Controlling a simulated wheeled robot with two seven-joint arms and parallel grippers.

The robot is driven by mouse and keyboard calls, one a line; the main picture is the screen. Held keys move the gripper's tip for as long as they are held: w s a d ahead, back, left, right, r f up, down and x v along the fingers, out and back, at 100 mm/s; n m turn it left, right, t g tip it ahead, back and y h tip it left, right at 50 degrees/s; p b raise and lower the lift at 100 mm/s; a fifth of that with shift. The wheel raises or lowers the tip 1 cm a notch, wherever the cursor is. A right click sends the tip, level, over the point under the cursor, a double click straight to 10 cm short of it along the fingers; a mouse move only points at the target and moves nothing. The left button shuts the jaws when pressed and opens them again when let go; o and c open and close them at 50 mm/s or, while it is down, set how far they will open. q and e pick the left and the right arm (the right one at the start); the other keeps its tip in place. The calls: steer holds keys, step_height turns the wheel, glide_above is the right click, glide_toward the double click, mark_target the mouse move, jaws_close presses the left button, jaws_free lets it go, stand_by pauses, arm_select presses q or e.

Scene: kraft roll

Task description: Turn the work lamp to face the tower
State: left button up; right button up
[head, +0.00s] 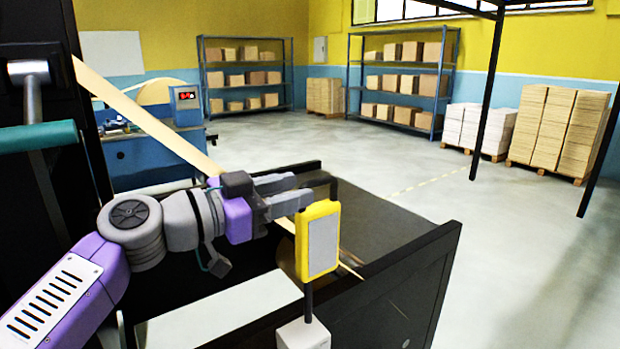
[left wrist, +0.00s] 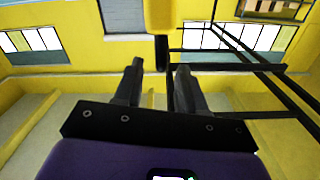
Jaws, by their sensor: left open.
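The work lamp (head: 320,240) has a yellow frame with a pale grey panel, on a dark post above a white base (head: 303,335). Its panel is turned toward my head camera. A dark bar shows at its top. My left gripper (head: 298,191) is open beside the lamp's upper left edge; I cannot tell if it touches. In the left wrist view, the yellow lamp part (left wrist: 168,14) is at the top, and a dark bar (left wrist: 162,50) below it lies in line with the gap between the open fingers (left wrist: 159,70). I cannot tell for sure which thing is the tower; my right gripper is out of view.
A tall dark machine frame (head: 85,110) stands at left, with a tan paper strip (head: 150,122) slanting down from it. A dark-walled bin (head: 400,275) lies behind and right of the lamp. Shelves (head: 400,85) and stacked pallets (head: 555,130) stand far back.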

mark_target(310, 185)
arm_select(q)
steer(key=shift+p+x, duration=0.35)
steer(key=shift+x, duration=1.8)
steer(key=shift+w, duration=0.1)
steer(key=shift+a, duration=0.1)
jaws_close()
